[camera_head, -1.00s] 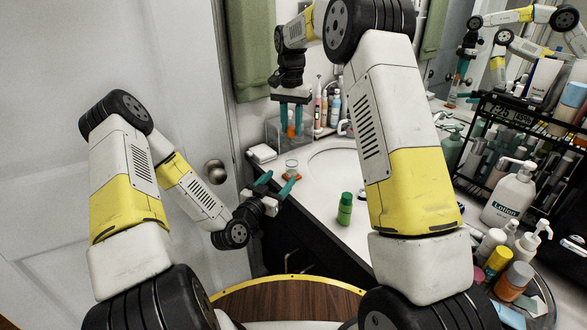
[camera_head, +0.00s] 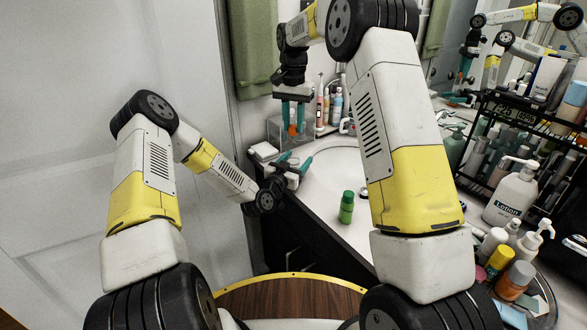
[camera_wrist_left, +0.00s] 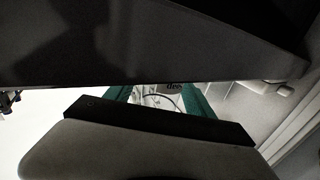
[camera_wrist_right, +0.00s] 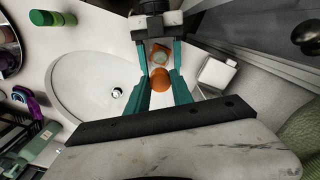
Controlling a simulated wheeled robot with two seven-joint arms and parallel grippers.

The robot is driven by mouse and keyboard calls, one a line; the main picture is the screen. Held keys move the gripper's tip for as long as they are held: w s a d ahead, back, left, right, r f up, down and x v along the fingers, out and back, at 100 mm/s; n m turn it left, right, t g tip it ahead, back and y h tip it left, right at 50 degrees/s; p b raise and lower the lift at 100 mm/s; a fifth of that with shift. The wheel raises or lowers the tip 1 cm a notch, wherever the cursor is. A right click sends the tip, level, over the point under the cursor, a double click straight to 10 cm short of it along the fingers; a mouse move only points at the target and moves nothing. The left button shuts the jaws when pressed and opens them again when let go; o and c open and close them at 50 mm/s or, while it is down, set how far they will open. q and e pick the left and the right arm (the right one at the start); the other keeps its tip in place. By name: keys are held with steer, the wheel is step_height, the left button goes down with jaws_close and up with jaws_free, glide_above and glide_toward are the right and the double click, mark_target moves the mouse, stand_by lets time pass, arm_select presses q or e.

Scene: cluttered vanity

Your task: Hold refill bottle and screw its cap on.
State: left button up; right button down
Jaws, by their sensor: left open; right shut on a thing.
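My right gripper (camera_head: 293,118) hangs above the counter, shut on a small orange cap (camera_head: 292,130). The cap also shows between its teal fingers in the right wrist view (camera_wrist_right: 160,80). The refill bottle (camera_wrist_right: 160,53), small, clear and orange, stands below between the fingers of my left gripper (camera_wrist_right: 160,58). In the head view my left gripper (camera_head: 293,163) is low over the counter's left edge, its fingers spread, and hides the bottle. Whether a finger touches the bottle I cannot tell. In the left wrist view dark arm parts cover most of the picture.
A green bottle (camera_head: 347,207) stands on the counter in front of the sink (camera_head: 335,168). A white box (camera_head: 263,151) lies at the back left beside a clear container. A lotion bottle (camera_head: 513,193) and several cosmetics crowd the right side.

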arm_select(q)
steer(key=shift+w, duration=0.1)
jaws_close()
stand_by(0.3)
stand_by(1.1)
